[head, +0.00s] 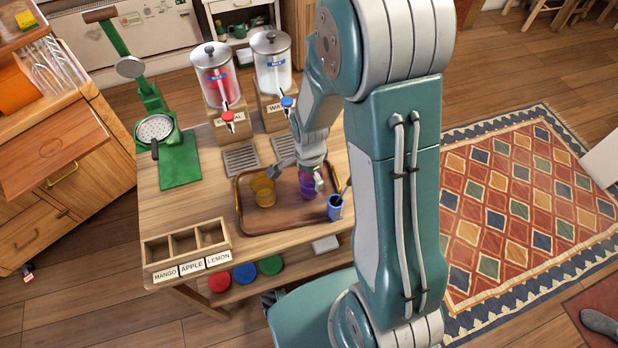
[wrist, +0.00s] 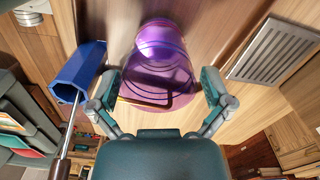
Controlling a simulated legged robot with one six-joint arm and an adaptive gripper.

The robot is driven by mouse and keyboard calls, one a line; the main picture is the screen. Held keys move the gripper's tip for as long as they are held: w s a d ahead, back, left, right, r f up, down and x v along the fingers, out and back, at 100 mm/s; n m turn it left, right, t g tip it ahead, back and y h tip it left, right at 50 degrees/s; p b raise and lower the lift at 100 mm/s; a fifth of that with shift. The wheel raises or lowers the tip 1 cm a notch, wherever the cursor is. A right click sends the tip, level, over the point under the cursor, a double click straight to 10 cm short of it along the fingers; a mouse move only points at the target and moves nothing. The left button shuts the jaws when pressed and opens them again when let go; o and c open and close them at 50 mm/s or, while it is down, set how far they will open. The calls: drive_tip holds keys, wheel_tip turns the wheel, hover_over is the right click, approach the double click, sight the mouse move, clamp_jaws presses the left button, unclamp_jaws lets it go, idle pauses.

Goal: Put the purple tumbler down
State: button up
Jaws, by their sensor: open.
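The purple tumbler (head: 308,187) stands on the brown tray (head: 262,220), partly hidden by my gripper (head: 305,177). In the wrist view the translucent purple tumbler (wrist: 160,65) lies between the fingers of my gripper (wrist: 165,92). The fingers are spread on both sides of it, and my gripper is open. I cannot tell whether either finger touches it. A yellow-orange tumbler (head: 263,190) stands on the tray to the left.
A blue cup (head: 335,207) with a stick in it stands close on the right of the tray; it also shows in the wrist view (wrist: 78,73). Two dispensers, red (head: 217,80) and clear (head: 272,68), stand behind. A green press (head: 165,140) is at left. A labelled box (head: 186,243) is at front left.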

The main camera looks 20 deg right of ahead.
drive_tip(key=s+r+n+t, duration=0.1)
drive_tip(key=s+r+n, duration=0.25)
drive_tip(key=r, duration=0.75)
drive_tip(key=s+r+n+t, duration=0.2)
drive_tip(key=r+n, duration=0.2)
drive_tip(key=r, duration=0.7)
drive_tip(key=s+r+n+t, duration=0.2)
drive_tip(key=s+r+n, duration=0.4)
drive_tip(key=s+n, duration=0.1)
drive_tip(key=shift+s+a+r+n+t, duration=0.15)
drive_tip(key=shift+s+n+t, duration=0.2)
drive_tip(key=shift+s, duration=0.4)
